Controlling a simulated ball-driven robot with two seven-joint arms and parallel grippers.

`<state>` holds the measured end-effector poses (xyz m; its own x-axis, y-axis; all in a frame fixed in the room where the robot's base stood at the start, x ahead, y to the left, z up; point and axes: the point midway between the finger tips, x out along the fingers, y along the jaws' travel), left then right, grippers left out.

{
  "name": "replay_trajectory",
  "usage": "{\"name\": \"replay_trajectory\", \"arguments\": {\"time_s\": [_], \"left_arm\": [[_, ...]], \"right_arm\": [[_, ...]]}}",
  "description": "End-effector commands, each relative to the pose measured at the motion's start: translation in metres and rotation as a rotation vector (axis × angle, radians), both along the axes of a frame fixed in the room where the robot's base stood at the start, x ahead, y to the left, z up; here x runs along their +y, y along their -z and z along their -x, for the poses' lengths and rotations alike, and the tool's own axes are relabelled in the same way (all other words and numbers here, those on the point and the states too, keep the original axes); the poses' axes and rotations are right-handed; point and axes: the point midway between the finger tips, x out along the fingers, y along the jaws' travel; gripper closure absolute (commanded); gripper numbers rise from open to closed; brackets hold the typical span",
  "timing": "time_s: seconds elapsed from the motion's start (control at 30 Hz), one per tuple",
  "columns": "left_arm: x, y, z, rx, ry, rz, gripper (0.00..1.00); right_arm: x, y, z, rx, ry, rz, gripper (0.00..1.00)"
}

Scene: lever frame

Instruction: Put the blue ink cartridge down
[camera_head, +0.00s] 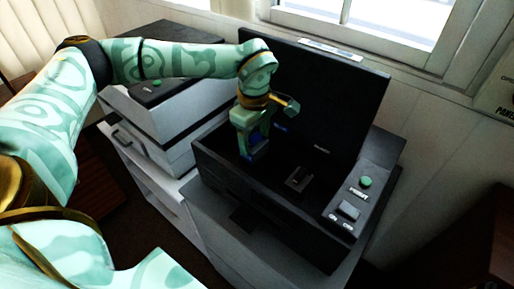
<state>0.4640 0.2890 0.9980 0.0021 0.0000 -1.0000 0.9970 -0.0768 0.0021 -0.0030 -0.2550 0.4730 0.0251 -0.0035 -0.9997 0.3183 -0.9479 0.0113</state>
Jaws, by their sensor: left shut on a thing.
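A blue ink cartridge (260,151) shows at the lower end of my left gripper (254,149). The gripper is shut on it and points down inside the open black printer (268,227), at its left side. The fingers hide part of the cartridge, and I cannot tell whether it touches the printer floor. My right gripper is not in view.
The printer's black lid (335,100) stands raised behind the gripper. A dark raised fitting (299,179) lies inside to the right. A green button (365,182) is on the right panel. A white and black machine (165,115) stands to the left.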

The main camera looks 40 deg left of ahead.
Motion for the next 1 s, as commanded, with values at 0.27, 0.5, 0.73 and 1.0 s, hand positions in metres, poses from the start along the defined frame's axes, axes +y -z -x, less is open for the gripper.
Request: {"name": "replay_trajectory", "arguments": {"time_s": [0.27,0.5,0.73,1.0], "left_arm": [[-0.003,0.036,-0.003,0.001,0.001,0.001,0.68],[-0.003,0.036,-0.002,0.0,0.001,0.0,0.68],[-0.003,0.037,-0.002,0.0,0.002,0.0,0.19],[-0.003,0.031,-0.003,-0.002,0.001,0.0,0.19]], "right_arm": [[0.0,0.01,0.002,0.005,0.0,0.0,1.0],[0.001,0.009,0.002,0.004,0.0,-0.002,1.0],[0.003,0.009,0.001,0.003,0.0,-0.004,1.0],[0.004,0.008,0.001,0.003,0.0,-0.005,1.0]]}}
